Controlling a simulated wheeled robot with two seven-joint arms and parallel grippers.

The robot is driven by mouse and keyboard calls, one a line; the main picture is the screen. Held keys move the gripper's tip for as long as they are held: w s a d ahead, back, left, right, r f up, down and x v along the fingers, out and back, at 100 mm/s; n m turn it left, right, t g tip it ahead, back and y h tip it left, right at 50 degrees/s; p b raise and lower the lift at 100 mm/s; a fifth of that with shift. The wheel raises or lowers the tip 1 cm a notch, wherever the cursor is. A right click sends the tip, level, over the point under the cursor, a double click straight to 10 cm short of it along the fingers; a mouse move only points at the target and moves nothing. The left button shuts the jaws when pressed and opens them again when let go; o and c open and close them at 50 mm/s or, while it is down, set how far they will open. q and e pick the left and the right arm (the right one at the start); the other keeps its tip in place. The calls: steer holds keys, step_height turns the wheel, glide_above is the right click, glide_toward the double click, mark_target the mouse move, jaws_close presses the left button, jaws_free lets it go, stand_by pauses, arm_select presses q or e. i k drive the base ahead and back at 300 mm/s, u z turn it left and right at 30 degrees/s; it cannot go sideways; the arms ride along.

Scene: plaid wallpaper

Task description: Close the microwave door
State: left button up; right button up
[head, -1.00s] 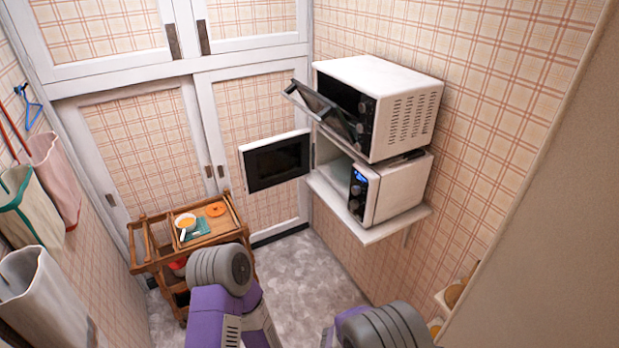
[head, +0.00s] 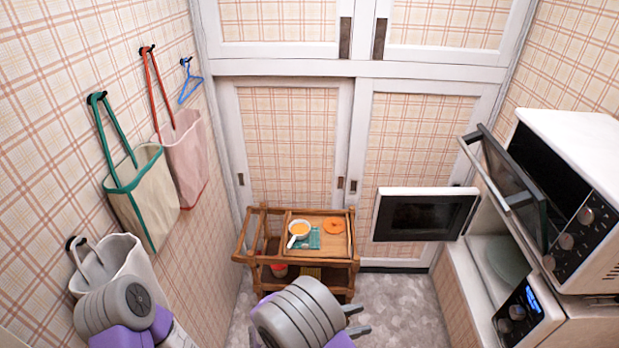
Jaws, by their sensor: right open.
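The white microwave (head: 549,321) sits on a shelf at the lower right. Its side-hinged door (head: 425,214), white with a dark window, is swung wide open to the left of the body. A round plate (head: 507,258) shows inside the open cavity. My right gripper (head: 357,320) is open and empty at the bottom middle, with two dark fingertips pointing right. It is left of and below the door in the picture, apart from it. My left arm shows at the lower left, but its gripper's fingers are not visible.
A second oven (head: 577,195) stands above the microwave, its drop-down glass door (head: 510,185) hanging partly open. A wooden cart (head: 252,243) with a bowl (head: 300,229) stands by the back cupboards. Bags (head: 140,195) hang on the left wall. Floor (head: 401,300) below the microwave door is clear.

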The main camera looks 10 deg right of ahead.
mark_target(438, 215)
steer(key=z, duration=0.05)
steer(key=i, duration=1.45)
steer(key=z, duration=0.4)
